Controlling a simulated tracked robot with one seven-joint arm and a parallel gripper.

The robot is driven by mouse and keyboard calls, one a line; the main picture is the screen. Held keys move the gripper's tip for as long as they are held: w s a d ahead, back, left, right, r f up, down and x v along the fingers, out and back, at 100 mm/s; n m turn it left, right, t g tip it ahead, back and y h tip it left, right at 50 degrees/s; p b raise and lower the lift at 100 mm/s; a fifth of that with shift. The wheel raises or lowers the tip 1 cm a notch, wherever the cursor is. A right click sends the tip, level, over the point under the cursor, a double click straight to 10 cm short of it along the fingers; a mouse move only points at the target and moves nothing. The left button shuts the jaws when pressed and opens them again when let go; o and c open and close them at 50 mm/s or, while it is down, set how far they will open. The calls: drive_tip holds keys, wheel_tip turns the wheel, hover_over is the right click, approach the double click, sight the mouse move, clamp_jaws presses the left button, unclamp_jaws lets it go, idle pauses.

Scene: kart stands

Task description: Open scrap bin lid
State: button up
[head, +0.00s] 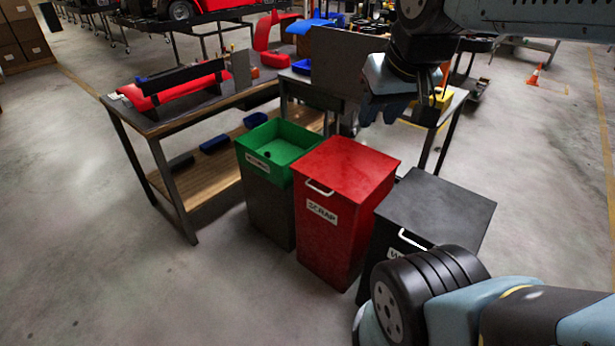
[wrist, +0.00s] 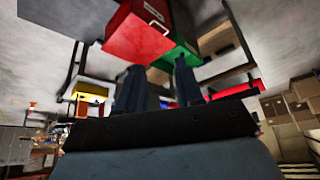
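The scrap bin (head: 323,230) is a tall red box with a SCRAP label on its front. Its red lid (head: 347,165) lies flat and shut, with a white bar handle (head: 320,188) at the front edge. In the wrist view the red lid (wrist: 135,38) and its white handle (wrist: 157,28) appear upside down, beyond the fingertips. My gripper (head: 380,112) is above and behind the bin, to the right, apart from the lid. In the wrist view my gripper (wrist: 158,82) shows two dark fingers with an empty gap between them.
A green-topped bin (head: 272,143) stands open-topped at left of the scrap bin. A black bin (head: 437,205) with a shut lid stands close at right. A workbench (head: 165,125) is behind and left. Floor (head: 190,290) in front is clear.

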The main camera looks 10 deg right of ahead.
drive_tip(key=shift+w, duration=0.1)
drive_tip(key=w+a+f+g+h, duration=0.1)
drive_tip(key=w+f+g+h, duration=0.3)
drive_tip(key=w+f, duration=0.65)
drive_tip(key=w+a+f+g+h, duration=0.1)
drive_tip(key=w+f+g+h, duration=0.4)
drive_tip(key=w, duration=1)
drive_tip(key=w+a+f+n+t+h, duration=0.1)
drive_tip(key=w+a+f+h, duration=0.15)
drive_tip(key=f, duration=0.45)
drive_tip(key=w+a+f+t+h, duration=0.1)
drive_tip(key=w+a+f+t, duration=0.1)
drive_tip(key=w+f, duration=0.35)
drive_tip(key=n+t+h, duration=0.2)
drive_tip(key=t+h, duration=0.1)
drive_tip(key=t, duration=0.1)
approach(316, 189)
drive_tip(key=x, duration=1)
drive_tip(key=shift+w+f, duration=0.2)
drive_tip(key=shift+f, duration=0.05)
